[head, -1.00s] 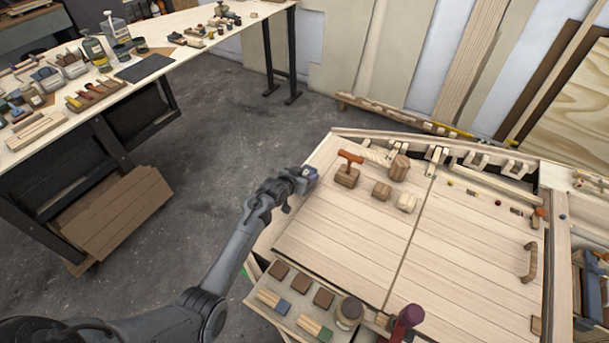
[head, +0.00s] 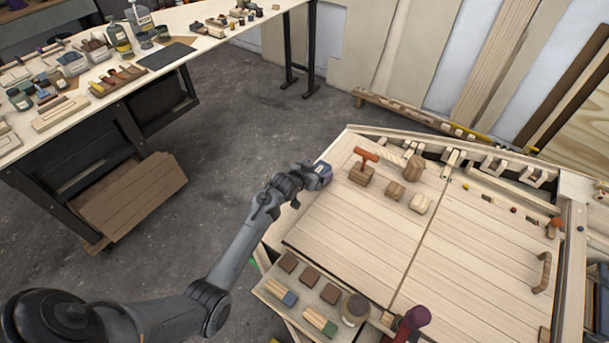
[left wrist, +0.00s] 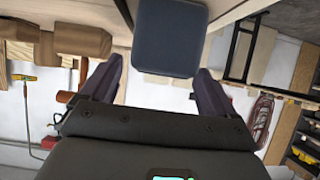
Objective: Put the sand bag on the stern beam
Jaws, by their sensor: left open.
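A dark blue-grey, rounded square pad, which looks like the sand bag (left wrist: 170,38), shows in the left wrist view just beyond and between my fingertips, against pale wood. My left gripper (left wrist: 160,85) is open, with one finger on each side of the pad's near end. In the head view my left gripper (head: 318,176) is at the left edge of the plywood hull (head: 345,235), and it hides most of the bag there. A pale beam runs along this edge; I cannot tell whether it is the stern beam. My right gripper is not in view.
On the deck stand an orange-handled tool (head: 363,165) and several wooden blocks (head: 396,190). A cluttered workbench (head: 60,125) stands left, with bare floor between.

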